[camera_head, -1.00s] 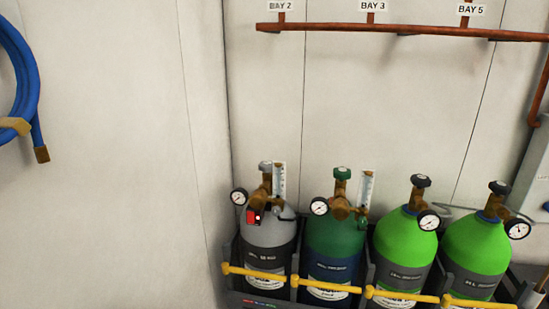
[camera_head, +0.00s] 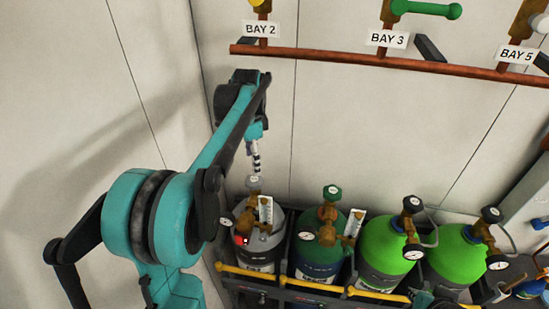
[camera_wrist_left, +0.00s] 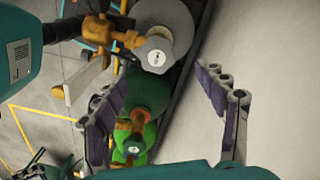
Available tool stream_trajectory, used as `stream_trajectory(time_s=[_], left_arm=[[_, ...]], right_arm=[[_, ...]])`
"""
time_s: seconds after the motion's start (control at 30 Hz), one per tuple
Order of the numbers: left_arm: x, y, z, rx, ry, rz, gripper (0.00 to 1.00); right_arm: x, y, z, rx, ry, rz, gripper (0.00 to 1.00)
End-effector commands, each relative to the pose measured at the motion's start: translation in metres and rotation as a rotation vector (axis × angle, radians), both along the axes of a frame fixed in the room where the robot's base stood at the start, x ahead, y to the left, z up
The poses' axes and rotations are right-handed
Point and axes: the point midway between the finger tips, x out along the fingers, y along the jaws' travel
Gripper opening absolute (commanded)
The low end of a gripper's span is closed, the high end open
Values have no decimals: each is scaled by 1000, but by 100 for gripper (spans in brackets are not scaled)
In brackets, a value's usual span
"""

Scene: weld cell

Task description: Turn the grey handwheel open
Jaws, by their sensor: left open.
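The grey handwheel (camera_head: 253,184) tops the grey cylinder (camera_head: 268,232), at the left end of the cylinder row. It also shows in the left wrist view (camera_wrist_left: 155,52), round with a pale cap, past the fingertips and nearer the left finger. My left gripper (camera_head: 256,168) points down just above the handwheel in the head view. In the left wrist view its two fingers (camera_wrist_left: 162,78) are spread wide with nothing between them. Whether a fingertip touches the wheel cannot be told.
A dark green cylinder (camera_head: 322,250) stands to the right, then two bright green ones (camera_head: 383,248). Gauges and brass regulators stick out near the grey valve. Yellow bars (camera_head: 240,268) cross the rack front. A copper pipe (camera_head: 330,58) runs along the wall above.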

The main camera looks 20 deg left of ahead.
Motion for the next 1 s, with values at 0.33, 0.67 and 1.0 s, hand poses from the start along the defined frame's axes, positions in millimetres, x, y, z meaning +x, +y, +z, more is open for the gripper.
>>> stream_trajectory(time_s=[0.33, 0.67, 1.0], left_arm=[[-1, -1, -53, 1, -1, -1, 72], [-1, -1, -77, 1, -1, 0, 72], [-1, -1, -76, 1, -2, 0, 30]], right_arm=[[0, 0, 1, 0, 0, 0, 0], [0, 0, 2, 0, 0, 0, 0], [0, 0, 2, 0, 0, 0, 0]])
